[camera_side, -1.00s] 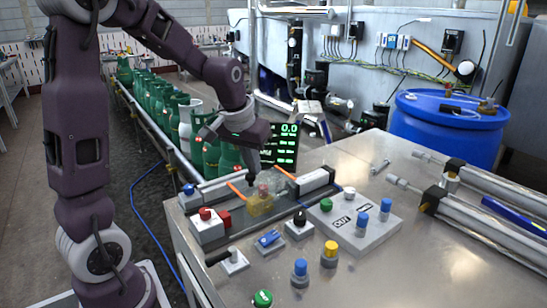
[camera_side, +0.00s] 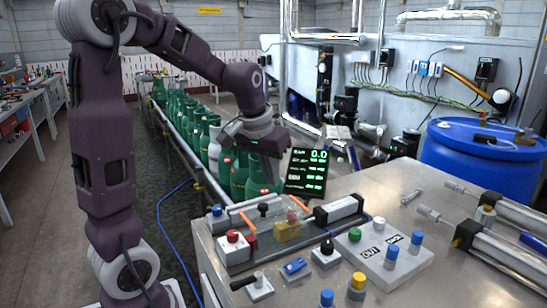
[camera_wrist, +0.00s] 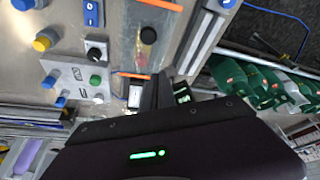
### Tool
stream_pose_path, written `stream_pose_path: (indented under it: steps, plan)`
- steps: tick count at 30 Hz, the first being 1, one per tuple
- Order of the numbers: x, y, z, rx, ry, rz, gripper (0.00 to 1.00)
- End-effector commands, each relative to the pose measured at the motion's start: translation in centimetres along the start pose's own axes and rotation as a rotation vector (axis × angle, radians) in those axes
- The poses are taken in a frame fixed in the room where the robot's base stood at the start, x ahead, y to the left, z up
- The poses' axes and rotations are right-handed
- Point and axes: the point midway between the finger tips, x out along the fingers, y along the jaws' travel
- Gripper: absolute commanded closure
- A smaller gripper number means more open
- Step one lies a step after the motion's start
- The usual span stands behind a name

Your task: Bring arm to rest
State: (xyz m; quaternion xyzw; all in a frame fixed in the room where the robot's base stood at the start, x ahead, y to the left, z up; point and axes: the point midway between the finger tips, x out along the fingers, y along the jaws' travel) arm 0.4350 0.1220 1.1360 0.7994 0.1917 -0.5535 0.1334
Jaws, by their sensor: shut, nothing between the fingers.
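My purple arm is bent over from the left in the side view. My gripper (camera_side: 268,176) hangs fingers down, shut and empty, in the air above the far edge of the steel bench (camera_side: 420,260). It is beside the black display (camera_side: 305,172) and clear of the yellow block (camera_side: 286,231) below. In the wrist view my gripper's dark fingers (camera_wrist: 156,92) sit close together, and a green light glows on its body. The fingertips are hard to make out.
Green gas cylinders (camera_side: 241,172) line the conveyor behind my gripper. The bench carries a grey button box (camera_side: 385,255), a black knob (camera_side: 264,209), a red button (camera_side: 233,236) and metal actuators (camera_side: 500,255). A blue barrel (camera_side: 465,160) stands at the back right. The air above the bench is open.

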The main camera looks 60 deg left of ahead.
Motion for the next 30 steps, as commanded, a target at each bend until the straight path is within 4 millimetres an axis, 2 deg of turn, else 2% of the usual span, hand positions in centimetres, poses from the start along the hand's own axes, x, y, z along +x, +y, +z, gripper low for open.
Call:
stream_pose_path:
  steps: [3,6,9,14,16,17,19,21,24,27,30]
  plan:
    - [-3.3,0.0,-0.2,0.001,0.008,0.0,1.0]
    - [-5.2,0.0,-0.2,0.0,0.007,0.0,1.0]
    - [-6.4,0.0,-0.2,0.001,0.005,0.0,1.0]
    - [-6.9,0.0,-0.1,0.001,0.003,-0.001,1.0]
    - [-7.3,0.6,0.7,0.018,0.009,0.011,1.0]
    - [-7.8,1.3,1.6,0.037,0.016,0.023,1.0]
    - [-9.3,3.6,5.3,0.115,0.04,0.069,1.0]
    - [-10.6,5.6,10.2,0.213,0.067,0.117,1.0]
    - [-11.0,6.8,16.3,0.333,0.101,0.165,1.0]
    - [-10.7,7.0,20.1,0.407,0.124,0.188,1.0]
    - [-10.4,6.9,21.4,0.433,0.131,0.195,1.0]
